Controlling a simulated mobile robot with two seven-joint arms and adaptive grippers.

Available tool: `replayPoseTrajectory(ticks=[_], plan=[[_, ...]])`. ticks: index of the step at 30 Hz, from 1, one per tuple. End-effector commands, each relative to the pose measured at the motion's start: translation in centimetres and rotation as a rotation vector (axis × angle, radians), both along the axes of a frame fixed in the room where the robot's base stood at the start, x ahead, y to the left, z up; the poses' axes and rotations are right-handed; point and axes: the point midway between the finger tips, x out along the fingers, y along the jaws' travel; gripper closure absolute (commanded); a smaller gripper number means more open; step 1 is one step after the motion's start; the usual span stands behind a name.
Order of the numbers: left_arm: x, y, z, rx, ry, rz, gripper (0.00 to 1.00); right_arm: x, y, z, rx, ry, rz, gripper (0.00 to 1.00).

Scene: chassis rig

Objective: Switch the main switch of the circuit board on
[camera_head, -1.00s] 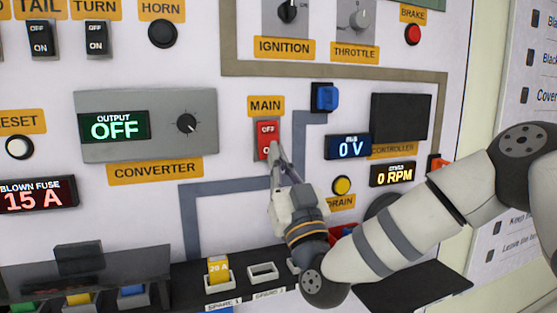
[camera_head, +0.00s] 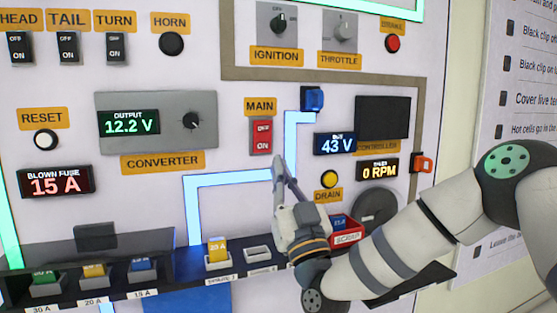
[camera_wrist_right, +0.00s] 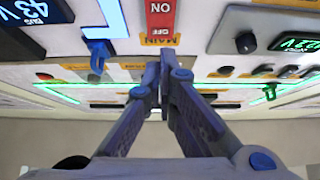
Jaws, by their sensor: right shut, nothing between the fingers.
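The red main switch (camera_head: 261,137) sits on the white panel under the yellow MAIN label (camera_head: 260,106). It also shows at the top of the right wrist view (camera_wrist_right: 160,18), with its ON end nearer the top edge. My right gripper (camera_head: 279,163) is shut and empty, with its tips just below and right of the switch, seemingly apart from it. The converter display (camera_head: 129,122) reads 12.2 V and the bus display (camera_head: 335,143) reads 43 V. The traces near the switch (camera_head: 230,179) glow light blue. My left gripper is not in view.
A blue connector (camera_head: 312,99) stands out right of the switch. A fuse shelf (camera_head: 190,262) with several coloured fuses juts out below, and a red scrap bin (camera_head: 346,232) is beside my right arm.

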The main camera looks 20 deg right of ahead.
Motion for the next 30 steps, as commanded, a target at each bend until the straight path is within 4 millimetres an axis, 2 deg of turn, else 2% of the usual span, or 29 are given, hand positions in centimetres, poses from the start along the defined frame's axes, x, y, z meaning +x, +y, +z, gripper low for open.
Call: replayPoseTrajectory(ticks=[1,3,10,30], plan=[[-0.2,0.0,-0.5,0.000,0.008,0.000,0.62,-0.5,-0.1,-1.8,-0.001,0.013,-0.001,1.00],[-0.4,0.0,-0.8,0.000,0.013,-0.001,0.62,-1.4,-0.1,-3.2,-0.001,0.013,-0.001,1.00],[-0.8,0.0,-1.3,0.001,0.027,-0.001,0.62,-3.6,-0.2,-6.0,-0.001,0.008,-0.002,1.00],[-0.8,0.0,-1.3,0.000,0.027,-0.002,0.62,-4.1,-0.2,-6.3,0.000,0.004,-0.003,1.00]])
